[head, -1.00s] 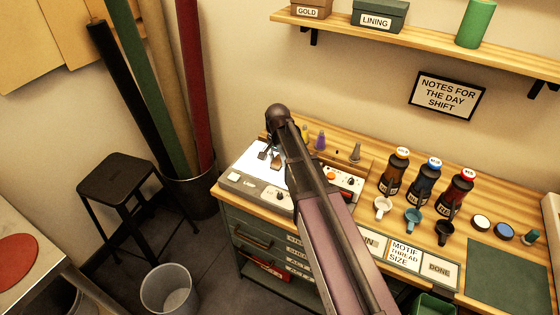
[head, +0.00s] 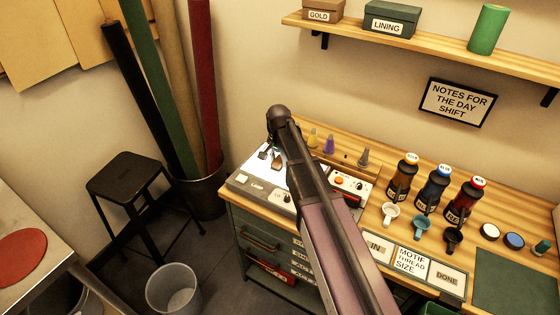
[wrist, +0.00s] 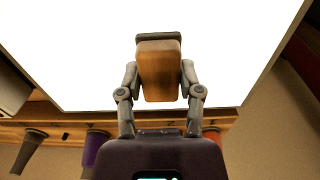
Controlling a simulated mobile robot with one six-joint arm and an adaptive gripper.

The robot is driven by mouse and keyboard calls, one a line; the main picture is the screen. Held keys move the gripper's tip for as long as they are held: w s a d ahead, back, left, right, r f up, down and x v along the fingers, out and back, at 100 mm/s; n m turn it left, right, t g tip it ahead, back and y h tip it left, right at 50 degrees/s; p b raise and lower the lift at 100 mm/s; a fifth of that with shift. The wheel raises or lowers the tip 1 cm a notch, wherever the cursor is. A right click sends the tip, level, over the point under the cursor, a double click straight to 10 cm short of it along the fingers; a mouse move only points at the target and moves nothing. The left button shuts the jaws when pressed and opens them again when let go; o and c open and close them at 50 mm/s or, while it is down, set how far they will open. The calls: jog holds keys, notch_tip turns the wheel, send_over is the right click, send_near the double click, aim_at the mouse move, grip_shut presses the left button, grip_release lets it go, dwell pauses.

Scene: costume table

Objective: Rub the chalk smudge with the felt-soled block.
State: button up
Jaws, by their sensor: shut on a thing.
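My gripper (wrist: 160,90) is shut on the felt-soled block (wrist: 159,72) in the wrist view. The block has a wooden body with a dark grey layer at its far edge. Behind it is a bright white panel (wrist: 60,55), which also shows in the head view (head: 277,171) as the lit top of a box on the table. In the head view my gripper (head: 270,158) hangs over this panel, and my arm hides part of it. I cannot tell whether the block touches the panel. No chalk smudge can be made out; the panel is washed out.
Cone-shaped spools (head: 329,144) stand behind the lit box. A control box (head: 347,181) is to its right, then dark bottles (head: 437,187) and small cups (head: 422,224). A shelf (head: 430,42) runs above. A waste bin (head: 174,288) and stool (head: 125,180) stand left.

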jog(key=shift+w+a, duration=0.5)
jog(key=shift+a, duration=0.2)
jog(key=shift+w+a, duration=0.5)
jog(key=shift+a, duration=0.15)
jog(key=shift+r, duration=0.15)
notch_tip(320, 180, up, 6)
jog(key=p, duration=0.6)
notch_tip(320, 180, up, 3)
jog(key=p, duration=0.3)
dwell(0.7)
